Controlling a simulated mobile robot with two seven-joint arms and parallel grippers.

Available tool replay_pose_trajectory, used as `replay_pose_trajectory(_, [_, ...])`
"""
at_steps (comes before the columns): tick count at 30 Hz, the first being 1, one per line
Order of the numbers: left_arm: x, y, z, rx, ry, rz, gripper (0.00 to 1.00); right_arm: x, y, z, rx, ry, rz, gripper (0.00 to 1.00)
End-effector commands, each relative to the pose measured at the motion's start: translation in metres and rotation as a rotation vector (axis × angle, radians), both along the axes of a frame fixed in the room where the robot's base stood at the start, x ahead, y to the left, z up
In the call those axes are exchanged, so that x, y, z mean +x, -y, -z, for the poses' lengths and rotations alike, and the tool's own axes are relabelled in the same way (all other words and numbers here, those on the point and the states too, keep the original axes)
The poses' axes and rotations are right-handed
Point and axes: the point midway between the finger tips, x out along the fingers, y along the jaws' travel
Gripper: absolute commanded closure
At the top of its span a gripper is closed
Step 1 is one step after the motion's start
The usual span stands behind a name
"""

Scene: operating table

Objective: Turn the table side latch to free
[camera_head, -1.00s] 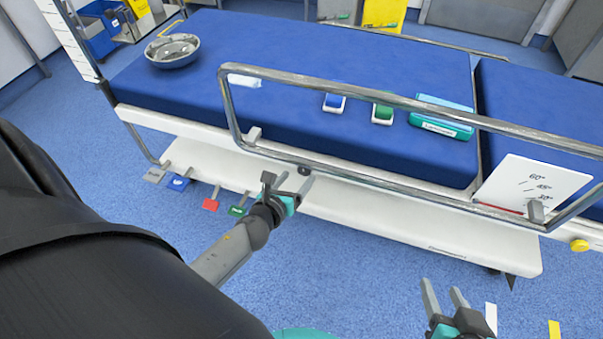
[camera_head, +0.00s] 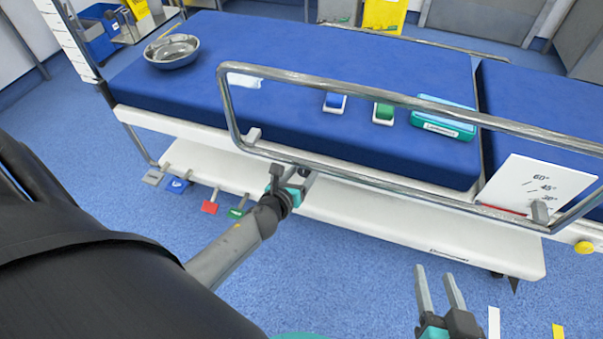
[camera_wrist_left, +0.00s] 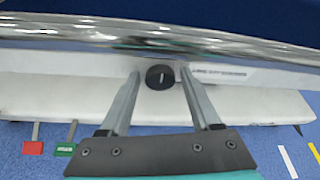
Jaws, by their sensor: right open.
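The side latch is a small black round knob (camera_wrist_left: 160,77) with a pale, near-upright mark, on the white table side below the chrome rail. In the left wrist view my left gripper (camera_wrist_left: 161,84) is open, with one finger on each side of the knob and visible gaps between. In the head view my left gripper (camera_head: 292,174) is just below the rail and covers the knob. A small printed label (camera_wrist_left: 220,72) right of the knob is too blurred to read. My right gripper (camera_head: 436,280) is open and empty over the floor, low right.
The chrome side rail (camera_head: 375,182) runs just above the knob. The blue mattress (camera_head: 300,50) carries a metal bowl (camera_head: 172,52), blue and green switches and a teal box (camera_head: 443,118). Coloured pedals (camera_head: 209,207) stick out at lower left. An angle plate (camera_head: 535,187) is at right.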

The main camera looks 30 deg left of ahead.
Motion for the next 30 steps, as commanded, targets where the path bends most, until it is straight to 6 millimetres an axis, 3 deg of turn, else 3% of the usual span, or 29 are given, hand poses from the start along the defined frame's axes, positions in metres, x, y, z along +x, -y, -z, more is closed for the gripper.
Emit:
replay_pose_trajectory(2, [-0.0002, 0.0001, 0.0000, 0.000, 0.000, 0.000, 0.46, 0.0000, 0.0001, 0.0001, 0.000, 0.000, 0.000, 0.50])
replay_pose_trajectory(16, [-0.0004, 0.0001, 0.0002, -0.001, 0.000, 0.000, 0.99, 0.0000, 0.0003, 0.0001, -0.002, -0.001, 0.000, 0.50])
replay_pose_trajectory(30, [-0.0008, -0.0008, 0.0013, -0.067, 0.015, 0.000, 1.00, 0.0003, -0.0050, -0.0009, 0.024, 0.038, -0.003, 0.50])
